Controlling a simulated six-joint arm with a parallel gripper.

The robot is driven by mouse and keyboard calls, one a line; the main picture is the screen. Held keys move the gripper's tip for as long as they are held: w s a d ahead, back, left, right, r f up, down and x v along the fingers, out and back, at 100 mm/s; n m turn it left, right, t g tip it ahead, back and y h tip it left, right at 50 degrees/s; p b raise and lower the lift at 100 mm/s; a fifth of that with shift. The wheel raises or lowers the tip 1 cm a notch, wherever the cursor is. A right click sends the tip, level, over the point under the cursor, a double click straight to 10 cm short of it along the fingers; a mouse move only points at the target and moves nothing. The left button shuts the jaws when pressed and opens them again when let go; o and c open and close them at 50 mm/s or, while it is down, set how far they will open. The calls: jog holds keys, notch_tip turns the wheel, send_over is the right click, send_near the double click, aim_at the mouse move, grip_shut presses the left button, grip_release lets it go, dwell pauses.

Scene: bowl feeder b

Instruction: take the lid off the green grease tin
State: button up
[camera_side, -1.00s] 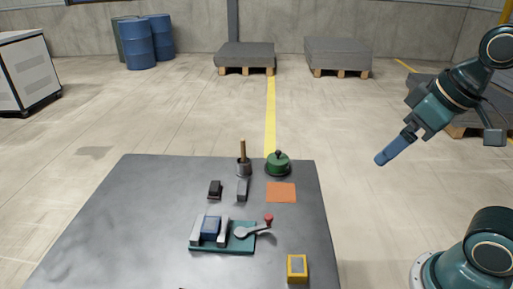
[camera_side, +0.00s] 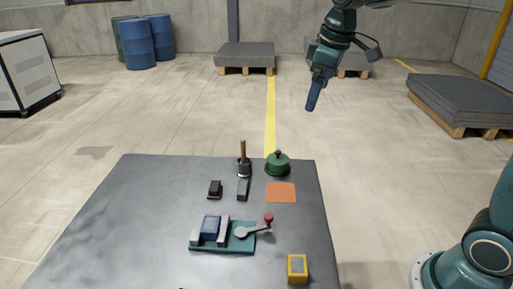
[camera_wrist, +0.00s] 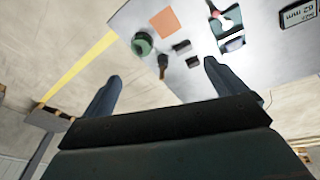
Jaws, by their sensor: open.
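The green grease tin (camera_side: 277,164) stands upright at the back right of the grey table, with its lid and dark knob on top. It also shows in the wrist view (camera_wrist: 143,44), left of centre near the top. My gripper (camera_side: 311,108) is in the air above and behind the tin, clear of it. In the wrist view my gripper (camera_wrist: 162,72) is open, with its two blue fingers wide apart and nothing between them.
Left of the tin stands a dark pot with a wooden-handled brush (camera_side: 243,160). In front lie an orange square (camera_side: 281,192), two dark blocks, and a teal-based fixture (camera_side: 237,248) with a red-knobbed lever. A yellow box (camera_side: 297,268) is at front right. Pallets stand far behind.

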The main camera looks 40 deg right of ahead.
jog(key=w+d+f+n+g, duration=0.1)
jog(key=w+d+f, duration=0.15)
jog(key=w, duration=0.25)
jog(key=w+d+f+n, duration=0.1)
jog(key=w+f, duration=0.3)
jog(key=w, duration=0.2)
jog(key=n+g, duration=0.2)
send_over(278, 151)
notch_tip(278, 151, down, 9)
jog(key=shift+w+d, duration=0.1)
jog(key=shift+f, duration=0.15)
jog(key=shift+f, duration=4.2)
jog(key=shift+f, duration=2.6)
